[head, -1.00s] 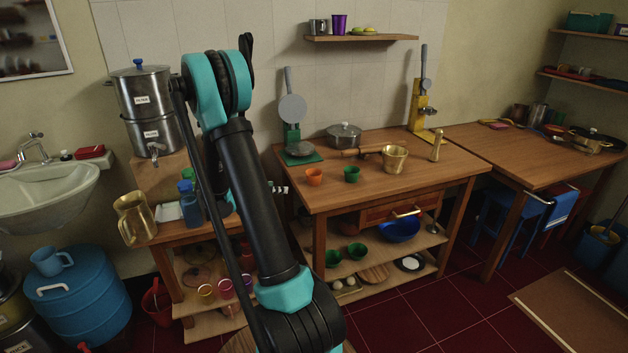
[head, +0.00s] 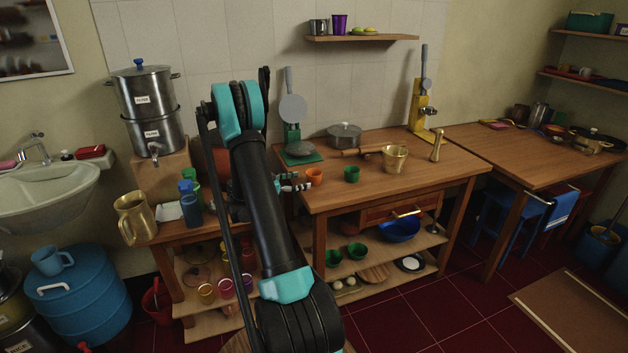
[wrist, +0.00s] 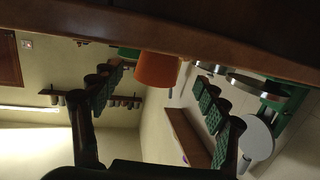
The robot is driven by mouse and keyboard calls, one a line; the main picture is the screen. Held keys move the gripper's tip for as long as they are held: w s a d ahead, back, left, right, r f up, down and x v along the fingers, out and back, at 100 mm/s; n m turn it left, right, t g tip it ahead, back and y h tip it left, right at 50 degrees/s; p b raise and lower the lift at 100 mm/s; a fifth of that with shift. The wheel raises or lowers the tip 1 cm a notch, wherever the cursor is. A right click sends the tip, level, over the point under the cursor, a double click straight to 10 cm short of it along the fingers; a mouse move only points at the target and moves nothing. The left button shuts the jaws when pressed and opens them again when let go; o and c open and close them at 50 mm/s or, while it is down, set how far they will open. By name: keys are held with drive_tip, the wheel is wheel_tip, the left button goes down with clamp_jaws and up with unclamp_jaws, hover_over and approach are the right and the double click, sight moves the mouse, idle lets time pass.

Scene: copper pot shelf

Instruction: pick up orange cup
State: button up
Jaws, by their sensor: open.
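The orange cup (head: 315,175) stands on the wooden table near its left front corner. It also shows in the upside-down wrist view (wrist: 157,70), between the two fingers in the picture and a little beyond their tips. My gripper (head: 293,183) is just left of the cup, partly hidden by my arm in the head view. In the wrist view my gripper (wrist: 158,80) has its fingers wide apart with nothing held. Whether a finger touches the cup cannot be told.
A green cup (head: 352,174) stands right of the orange cup. A brass mortar (head: 395,158), a rolling pin (head: 362,151) and a lidded pot (head: 344,136) stand farther back. A grey press on a green base (head: 303,154) is behind. The table edge (wrist: 200,40) runs close to the fingers.

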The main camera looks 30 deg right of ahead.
sight(308, 179)
drive_tip(key=shift+s+d+f, duration=0.1)
drive_tip(key=shift+d+f, duration=0.1)
drive_tip(key=shift+d, duration=0.95)
drive_tip(key=shift+s+d+f, duration=0.1)
drive_tip(key=shift+d+f, duration=0.1)
drive_tip(key=shift+d, duration=0.95)
drive_tip(key=shift+s+d+f, duration=0.1)
drive_tip(key=shift+d+f, duration=0.1)
drive_tip(key=shift+d, duration=0.95)
drive_tip(key=c, duration=1.3)
drive_tip(key=shift+o, duration=0.2)
drive_tip(key=shift+r, duration=0.1)
